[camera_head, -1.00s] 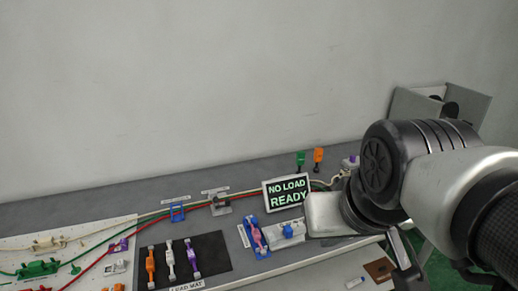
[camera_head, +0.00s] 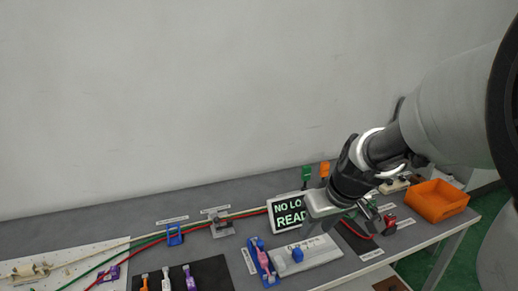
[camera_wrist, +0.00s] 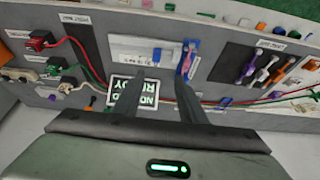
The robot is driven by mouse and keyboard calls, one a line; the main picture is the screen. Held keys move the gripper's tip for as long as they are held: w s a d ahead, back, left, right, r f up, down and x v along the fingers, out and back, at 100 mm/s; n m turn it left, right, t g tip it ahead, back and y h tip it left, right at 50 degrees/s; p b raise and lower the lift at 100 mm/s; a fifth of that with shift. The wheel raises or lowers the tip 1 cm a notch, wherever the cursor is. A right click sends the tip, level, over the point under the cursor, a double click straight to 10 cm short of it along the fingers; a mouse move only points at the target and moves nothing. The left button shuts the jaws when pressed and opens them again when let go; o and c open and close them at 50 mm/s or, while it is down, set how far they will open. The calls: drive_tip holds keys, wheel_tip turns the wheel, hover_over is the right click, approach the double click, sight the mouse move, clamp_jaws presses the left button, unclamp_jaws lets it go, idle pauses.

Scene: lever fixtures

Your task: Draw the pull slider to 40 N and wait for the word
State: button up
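A white slider fixture (camera_head: 318,257) with a blue knob (camera_head: 297,255) lies on the bench, taken as the pull slider. It also shows in the wrist view (camera_wrist: 130,48), with the fingers pointing toward it. A dark display (camera_head: 288,213) behind it has green text, partly covered by my arm; "NO LO" and "READ" show. It appears upside down in the wrist view (camera_wrist: 148,101), partly behind a finger. My gripper (camera_wrist: 156,82) has its two fingers apart with nothing between them. It is above the bench near the display and slider, not visibly touching the knob.
A blue fixture with a pink lever (camera_head: 264,262) stands left of the slider. A dark mat (camera_head: 205,272) with several levers is farther left. Red, green and white cables run along the bench. An orange bin (camera_head: 437,201) stands at the right end. A red connector (camera_head: 390,222) is nearby.

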sight(299, 252)
drive_tip(key=b+x, duration=0.1)
drive_tip(key=x, duration=0.5)
drive_tip(key=b+x, duration=0.1)
drive_tip(key=x, duration=0.5)
drive_tip(key=d+b+x, duration=0.1)
drive_tip(key=x, duration=0.6)
drive_tip(key=shift+w+b, duration=0.3)
drive_tip(key=shift+w, duration=0.05)
drive_tip(key=shift+c, duration=0.3)
